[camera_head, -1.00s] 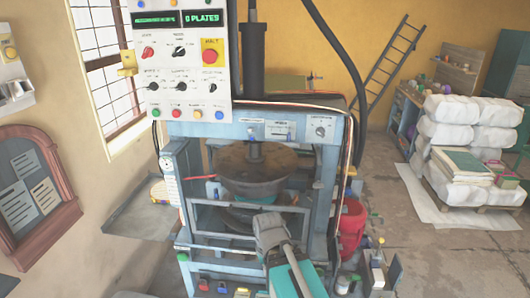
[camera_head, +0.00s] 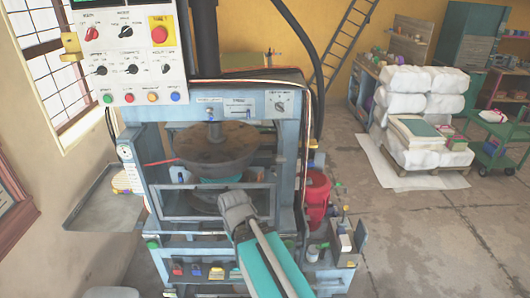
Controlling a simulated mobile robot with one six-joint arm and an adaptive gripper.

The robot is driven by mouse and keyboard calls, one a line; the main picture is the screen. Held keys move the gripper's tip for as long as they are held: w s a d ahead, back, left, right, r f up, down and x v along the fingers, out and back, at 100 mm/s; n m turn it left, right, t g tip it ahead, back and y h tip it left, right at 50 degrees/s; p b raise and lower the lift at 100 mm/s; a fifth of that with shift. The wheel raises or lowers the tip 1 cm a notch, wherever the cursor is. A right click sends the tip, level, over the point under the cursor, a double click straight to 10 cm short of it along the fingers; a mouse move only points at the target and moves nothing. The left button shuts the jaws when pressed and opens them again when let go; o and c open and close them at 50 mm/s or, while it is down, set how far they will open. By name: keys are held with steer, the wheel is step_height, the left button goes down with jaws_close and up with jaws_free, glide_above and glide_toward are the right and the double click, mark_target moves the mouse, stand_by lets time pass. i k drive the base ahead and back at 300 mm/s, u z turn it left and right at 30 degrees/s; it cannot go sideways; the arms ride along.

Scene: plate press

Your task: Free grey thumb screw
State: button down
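The blue-grey plate press (camera_head: 140,190) stands in front of me, with a round brown-topped plate (camera_head: 215,142) inside its frame. I cannot make out a grey thumb screw for certain; it is too small or hidden. My grey and teal arm reaches up from the bottom of the view. Its grey end, with my gripper (camera_head: 236,203), is in front of the press's front frame bar. The fingers are not clear, so I cannot tell whether they are open or whether they touch anything.
A control panel (camera_head: 130,55) with knobs and buttons hangs at upper left. A red bucket (camera_head: 316,195) stands right of the press, beside a small stand with bottles. A grey side tray (camera_head: 105,210) is at left. Wrapped white bales (camera_head: 415,110) stand at back right; the floor before them is clear.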

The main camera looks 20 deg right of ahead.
mark_target(280, 160)
steer(key=z, duration=0.25)
steer(key=k, duration=0.6)
steer(key=z, duration=0.5)
steer(key=k, duration=0.75)
steer(key=z, duration=0.85)
steer(key=i, duration=1.2)
steer(key=u, duration=0.4)
